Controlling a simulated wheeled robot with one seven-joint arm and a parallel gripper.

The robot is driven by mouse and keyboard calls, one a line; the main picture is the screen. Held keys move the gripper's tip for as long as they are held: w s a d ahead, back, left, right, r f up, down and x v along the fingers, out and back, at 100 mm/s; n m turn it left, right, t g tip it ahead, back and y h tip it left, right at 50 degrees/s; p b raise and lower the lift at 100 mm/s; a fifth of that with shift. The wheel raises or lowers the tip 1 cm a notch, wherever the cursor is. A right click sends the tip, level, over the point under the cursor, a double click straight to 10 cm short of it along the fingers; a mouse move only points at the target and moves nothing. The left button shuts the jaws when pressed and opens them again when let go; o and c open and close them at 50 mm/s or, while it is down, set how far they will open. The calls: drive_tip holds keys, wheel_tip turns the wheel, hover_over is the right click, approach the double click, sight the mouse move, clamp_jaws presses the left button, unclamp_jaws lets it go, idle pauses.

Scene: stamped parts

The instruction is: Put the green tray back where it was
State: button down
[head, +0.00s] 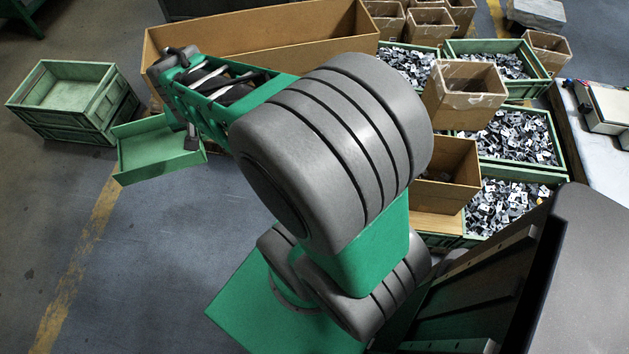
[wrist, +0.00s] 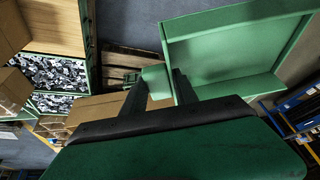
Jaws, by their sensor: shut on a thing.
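The green tray (head: 150,152) is shallow and empty, and hangs above the floor at the left of the head view. My gripper (head: 191,140) is shut on its right-hand edge. In the wrist view the tray (wrist: 225,50) fills the upper right, tilted. There the two dark fingers of my gripper (wrist: 163,82) pinch a light green part of its wall. My arm hides part of the area behind the gripper in the head view.
Stacked green crates (head: 70,108) stand on the floor at the left, close behind the tray. A long cardboard box (head: 265,38) lies behind my arm. Green bins of metal parts (head: 512,135) and cardboard boxes (head: 463,95) crowd the right. The floor at lower left is clear.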

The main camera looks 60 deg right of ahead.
drive_tip(key=s+d+f+m+g+h+b, duration=0.1)
drive_tip(key=s+d+f+m+b, duration=0.25)
drive_tip(key=d+f, duration=0.4)
drive_tip(key=s+d+f+m+g+h+b, duration=0.1)
drive_tip(key=s+d+f+m+g+b, duration=0.15)
drive_tip(key=d+f+m, duration=0.45)
drive_tip(key=s+d+f+m+g+b, duration=0.2)
drive_tip(key=s+d+f+m+b, duration=0.25)
drive_tip(key=s+f, duration=0.35)
drive_tip(key=s+d+f+m+g+b, duration=0.2)
drive_tip(key=s+d+f+m+b, duration=0.3)
drive_tip(key=f, duration=0.5)
drive_tip(key=s+d+f+m+y+b, duration=0.2)
drive_tip(key=s+f+m, duration=0.2)
drive_tip(key=s+f, duration=0.55)
drive_tip(key=shift+g, duration=0.35)
drive_tip(key=b+x, duration=0.1)
drive_tip(key=x, duration=0.1)
drive_tip(key=w+b+x, duration=0.1)
drive_tip(key=x, duration=0.2)
drive_tip(key=a+b+x, duration=0.1)
drive_tip(key=x, duration=0.2)
drive_tip(key=shift+w+f, duration=0.25)
drive_tip(key=shift+f, duration=0.2)
drive_tip(key=shift+f+b, duration=0.15)
drive_tip(key=shift+b, duration=0.15)
drive_tip(key=c, duration=0.9)
unclamp_jaws()
drive_tip(key=shift+c, duration=0.2)
